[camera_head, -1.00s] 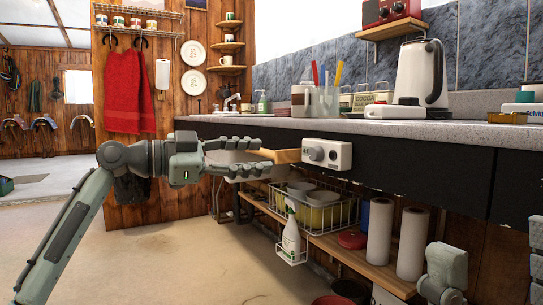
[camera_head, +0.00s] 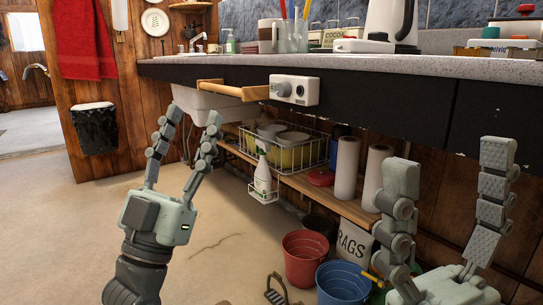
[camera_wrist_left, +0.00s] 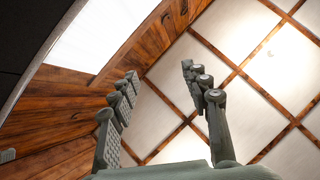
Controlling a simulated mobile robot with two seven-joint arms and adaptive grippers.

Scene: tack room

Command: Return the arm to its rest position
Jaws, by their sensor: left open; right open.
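My left gripper (camera_head: 193,117) is in the lower left of the head view, its fingers pointing up and spread apart with nothing between them. It is in front of the white basin and the wooden rail (camera_head: 232,91) under the counter; I cannot tell whether it is clear of them in depth. In the left wrist view the left gripper (camera_wrist_left: 165,82) is open and empty against the ceiling. My right gripper (camera_head: 450,155) stands at the lower right of the head view, fingers upright, wide open and empty.
The counter (camera_head: 330,70) has a dark front edge with a white control box (camera_head: 294,90). Below are a shelf with a wire basket (camera_head: 305,150), paper rolls (camera_head: 347,168), a red bucket (camera_head: 306,257) and a blue bucket (camera_head: 343,284). The floor at left is clear.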

